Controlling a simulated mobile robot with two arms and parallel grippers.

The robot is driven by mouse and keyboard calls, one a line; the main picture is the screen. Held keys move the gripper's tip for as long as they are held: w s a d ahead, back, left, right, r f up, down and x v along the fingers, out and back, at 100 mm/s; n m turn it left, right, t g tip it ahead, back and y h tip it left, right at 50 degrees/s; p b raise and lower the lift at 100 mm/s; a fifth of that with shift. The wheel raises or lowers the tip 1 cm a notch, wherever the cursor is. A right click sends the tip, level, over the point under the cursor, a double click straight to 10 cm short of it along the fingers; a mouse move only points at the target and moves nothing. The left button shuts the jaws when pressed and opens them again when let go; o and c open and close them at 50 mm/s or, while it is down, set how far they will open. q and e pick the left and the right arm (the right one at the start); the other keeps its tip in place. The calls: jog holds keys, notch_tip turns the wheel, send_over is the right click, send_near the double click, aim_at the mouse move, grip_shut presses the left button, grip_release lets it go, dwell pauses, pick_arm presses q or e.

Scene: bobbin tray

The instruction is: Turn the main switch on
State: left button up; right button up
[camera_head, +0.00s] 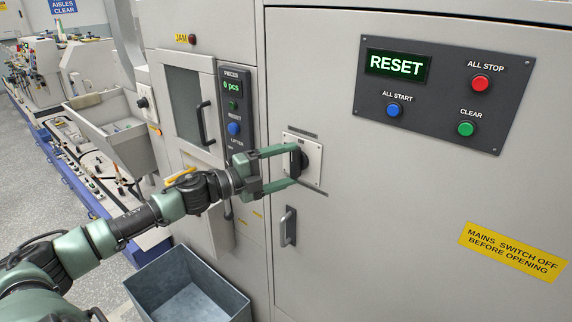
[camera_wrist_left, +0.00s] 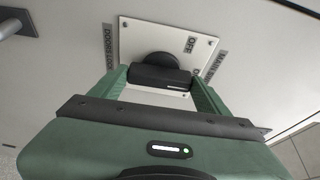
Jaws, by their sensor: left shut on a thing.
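The main switch is a black rotary knob (camera_wrist_left: 160,72) on a square white plate (camera_head: 312,157) on the grey cabinet door. In the left wrist view the plate (camera_wrist_left: 196,44) carries the word OFF, and labels sit around it. My left gripper (camera_head: 294,164) reaches the plate from the left, with one green finger above the knob and one below. In the left wrist view its fingers (camera_wrist_left: 158,85) are shut on the knob's handle bar. The knob's pointer is partly hidden, so its setting cannot be told. My right gripper is in neither view.
A dark panel (camera_head: 440,128) on the door shows RESET, with blue, red and green buttons. A door handle (camera_head: 289,227) is below the switch. A narrow control strip (camera_head: 236,150) is left of it. A grey open bin (camera_head: 190,290) stands on the floor below my arm.

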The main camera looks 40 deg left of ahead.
aim_at(291, 166)
pick_arm(q)
jog(key=shift+m, duration=0.3)
jog(key=o, duration=1.4)
jog(key=shift+c, duration=0.2)
jog(key=shift+f+b+v, duration=0.25)
jog(key=shift+b+v, duration=0.3)
jog(key=shift+v, duration=1.85)
jog(key=shift+r+v, duration=0.15)
jog(key=shift+v, duration=0.6)
jog(key=shift+r+v, duration=0.15)
jog(key=shift+v, duration=0.6)
